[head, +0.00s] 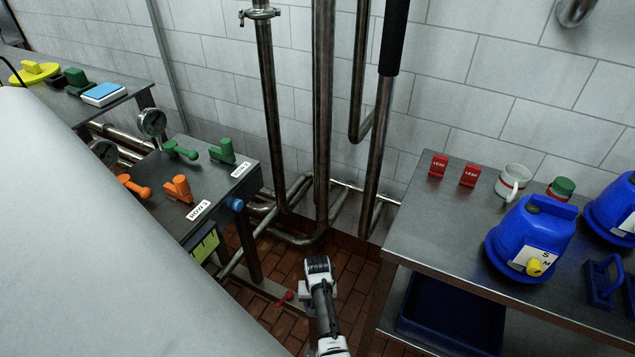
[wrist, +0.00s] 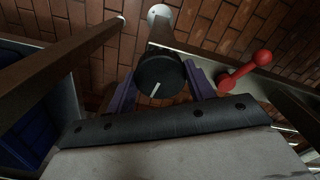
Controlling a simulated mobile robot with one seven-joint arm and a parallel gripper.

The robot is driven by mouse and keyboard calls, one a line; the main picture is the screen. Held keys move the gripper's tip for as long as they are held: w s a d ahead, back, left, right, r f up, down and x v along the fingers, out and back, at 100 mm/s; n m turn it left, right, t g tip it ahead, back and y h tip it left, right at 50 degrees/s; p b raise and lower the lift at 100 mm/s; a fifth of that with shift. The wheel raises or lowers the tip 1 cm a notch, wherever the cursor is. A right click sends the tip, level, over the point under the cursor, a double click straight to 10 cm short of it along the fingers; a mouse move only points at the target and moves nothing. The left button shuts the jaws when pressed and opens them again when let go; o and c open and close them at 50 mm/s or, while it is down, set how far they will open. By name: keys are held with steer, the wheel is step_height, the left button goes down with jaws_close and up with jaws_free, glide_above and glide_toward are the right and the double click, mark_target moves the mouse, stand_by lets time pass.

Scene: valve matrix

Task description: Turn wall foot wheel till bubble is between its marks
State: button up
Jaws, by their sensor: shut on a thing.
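A black round foot wheel (wrist: 160,72) with a white pointer line sits between the purple fingers of my gripper (wrist: 161,88) in the wrist view. The fingers are shut on its two sides. The pointer line slants slightly down to the left. In the head view my gripper (head: 317,267) is low over the tiled floor, between the two tables; the wheel cannot be made out there. A yellow-green level-like piece with dark marks (head: 203,246) is on the side of the left table. Its bubble is too small to make out.
A red handle (wrist: 245,71) is close to the right of the wheel; it also shows in the head view (head: 285,298). The left table (head: 215,180) carries orange and green valves. The right table (head: 430,235) holds blue containers. Steel pipes (head: 322,120) rise at the wall.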

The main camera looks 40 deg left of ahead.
steer(key=o, duration=1)
steer(key=shift+r, duration=0.1)
step_height(320, 180, up, 14)
steer(key=shift+f+b, duration=0.2)
steer(key=shift+b, duration=0.4)
